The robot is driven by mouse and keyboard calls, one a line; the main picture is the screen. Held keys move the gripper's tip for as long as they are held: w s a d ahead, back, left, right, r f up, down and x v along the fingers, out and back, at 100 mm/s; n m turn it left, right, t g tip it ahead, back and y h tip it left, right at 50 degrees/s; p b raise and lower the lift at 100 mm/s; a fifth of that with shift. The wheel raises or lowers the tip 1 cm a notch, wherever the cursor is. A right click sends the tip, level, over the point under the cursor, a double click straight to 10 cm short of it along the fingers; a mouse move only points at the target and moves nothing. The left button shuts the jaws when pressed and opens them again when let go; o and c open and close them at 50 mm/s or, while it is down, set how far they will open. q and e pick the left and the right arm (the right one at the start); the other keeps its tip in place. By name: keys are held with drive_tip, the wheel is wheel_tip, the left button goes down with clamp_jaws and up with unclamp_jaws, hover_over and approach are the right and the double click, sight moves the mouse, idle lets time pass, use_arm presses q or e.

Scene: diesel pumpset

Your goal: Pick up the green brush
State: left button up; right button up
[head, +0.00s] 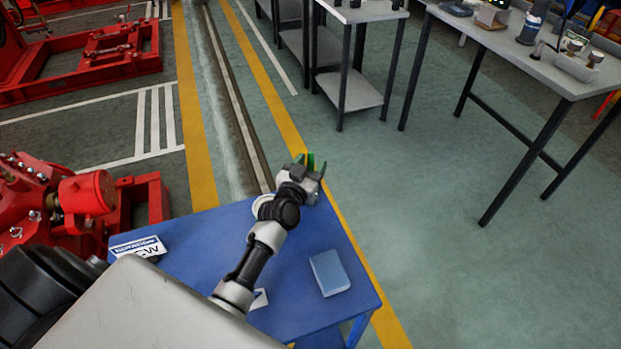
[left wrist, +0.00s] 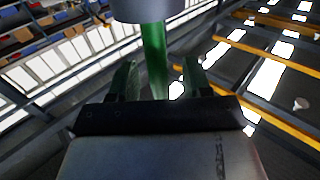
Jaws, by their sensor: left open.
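The green brush (left wrist: 153,60) shows in the left wrist view as an upright green shaft with a grey, rounded part at the top edge. Its shaft stands between the two fingers of my left gripper (left wrist: 157,80), with gaps seen on both sides. In the head view my left gripper (head: 310,163) is open over the far end of the blue table, and a bit of green (head: 311,160) shows between its fingers. The rest of the brush is hidden by the gripper there. My right gripper is not in view.
Red machinery (head: 90,195) stands at left, grey workbenches (head: 540,70) at upper right. The floor between is clear.

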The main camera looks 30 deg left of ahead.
use_arm(q)
drive_tip(key=shift+s, duration=0.1)
drive_tip(key=shift+c, duration=0.8)
clamp_jaws()
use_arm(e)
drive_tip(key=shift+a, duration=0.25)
use_arm(q)
drive_tip(key=shift+r, duration=0.1)
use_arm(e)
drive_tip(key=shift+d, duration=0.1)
